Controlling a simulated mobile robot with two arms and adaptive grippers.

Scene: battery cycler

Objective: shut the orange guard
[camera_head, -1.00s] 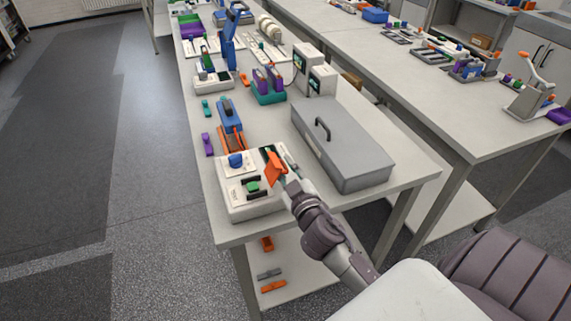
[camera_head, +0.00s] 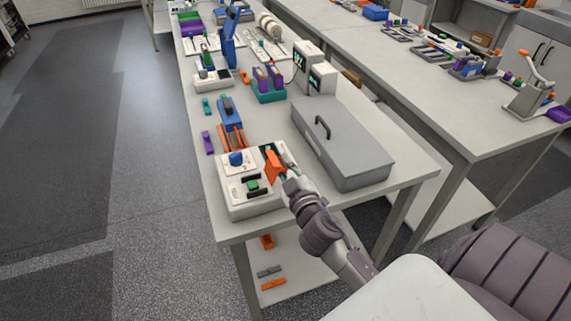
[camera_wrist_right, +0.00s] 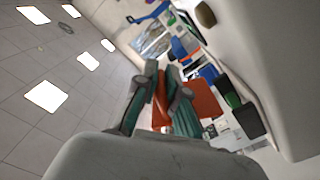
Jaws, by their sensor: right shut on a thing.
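The orange guard (camera_head: 274,168) stands raised at the right side of the white battery cycler (camera_head: 237,207) near the front of the bench. My right gripper (camera_head: 282,164) is at the guard, its arm reaching in from the lower right. In the right wrist view, the fingers (camera_wrist_right: 160,104) are shut on an orange part of the guard, and its wider orange panel (camera_wrist_right: 204,98) shows beside them. The cycler carries a blue knob (camera_head: 236,158) and a green block (camera_head: 252,184) in a dark holder. The fingers partly hide the guard's edge. My left gripper is out of view.
A grey lidded case (camera_head: 345,150) with a black handle lies right of the cycler, close to my right arm. A blue and orange device (camera_head: 231,120) stands behind the cycler. Purple (camera_head: 207,143) and teal (camera_head: 206,106) parts lie along the bench's left edge.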

